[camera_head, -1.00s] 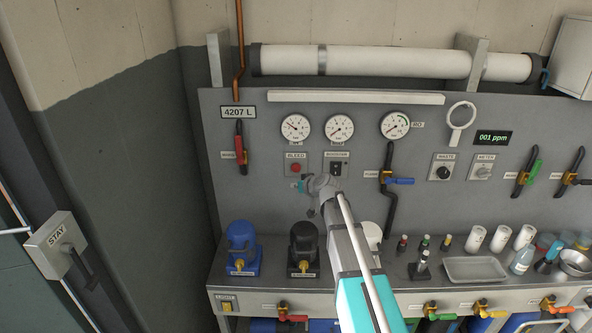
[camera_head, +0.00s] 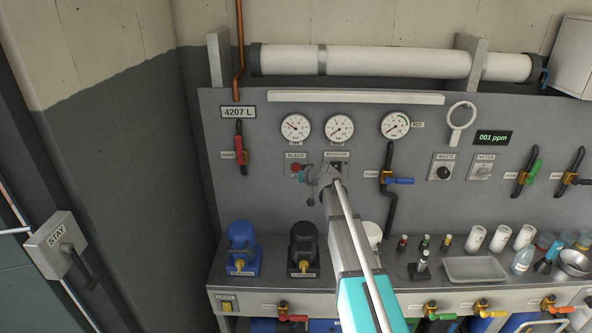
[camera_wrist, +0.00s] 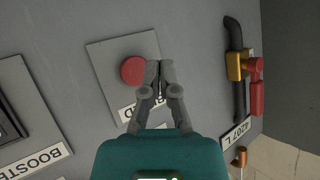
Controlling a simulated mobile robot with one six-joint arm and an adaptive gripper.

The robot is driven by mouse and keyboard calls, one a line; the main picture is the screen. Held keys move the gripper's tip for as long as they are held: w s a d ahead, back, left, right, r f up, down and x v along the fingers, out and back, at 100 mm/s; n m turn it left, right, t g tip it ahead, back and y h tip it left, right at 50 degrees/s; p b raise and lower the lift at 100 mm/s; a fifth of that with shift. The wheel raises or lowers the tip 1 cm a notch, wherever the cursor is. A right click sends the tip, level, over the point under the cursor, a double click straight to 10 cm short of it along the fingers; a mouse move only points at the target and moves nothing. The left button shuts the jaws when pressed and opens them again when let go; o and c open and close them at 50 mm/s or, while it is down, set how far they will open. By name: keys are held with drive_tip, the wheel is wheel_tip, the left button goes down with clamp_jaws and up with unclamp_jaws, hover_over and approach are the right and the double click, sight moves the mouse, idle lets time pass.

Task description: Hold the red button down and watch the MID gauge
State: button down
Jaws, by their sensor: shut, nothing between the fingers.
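The red button (camera_wrist: 133,71) sits on a grey plate labelled BLEED; a little of it also shows in the head view (camera_head: 296,167). My gripper (camera_wrist: 160,64) is shut and empty, with its fingertips over the plate just right of the button in the wrist view. I cannot tell whether they touch it; the button does not look covered. Three round white gauges hang above: a left one (camera_head: 296,127), a middle one (camera_head: 339,127) and a right one (camera_head: 395,125). The gauge labels are too small to read surely, so I cannot tell which is MID.
The BOOSTER switch (camera_head: 337,168) is right of the button, partly behind my arm. A red-handled valve (camera_head: 240,148) is on the left and a blue-handled valve (camera_head: 399,181) on the right. Blue (camera_head: 243,243) and black (camera_head: 303,244) pumps stand on the bench below.

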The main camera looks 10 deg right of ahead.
sight(293, 170)
drive_tip(key=shift+w+d, duration=0.2)
drive_tip(key=shift+w, duration=1.15)
drive_tip(key=shift+w+d, duration=0.15)
drive_tip(key=shift+w, duration=0.85)
idle(3.2)
drive_tip(key=shift+s, duration=0.2)
idle(0.8)
drive_tip(key=shift+s, duration=0.8)
drive_tip(key=shift+s+a, duration=0.1)
drive_tip(key=shift+a, duration=0.1)
drive_tip(key=shift+s+a, duration=0.2)
drive_tip(key=shift+s, duration=1)
drive_tip(key=shift+s+a, duration=0.2)
drive_tip(key=shift+s, duration=0.95)
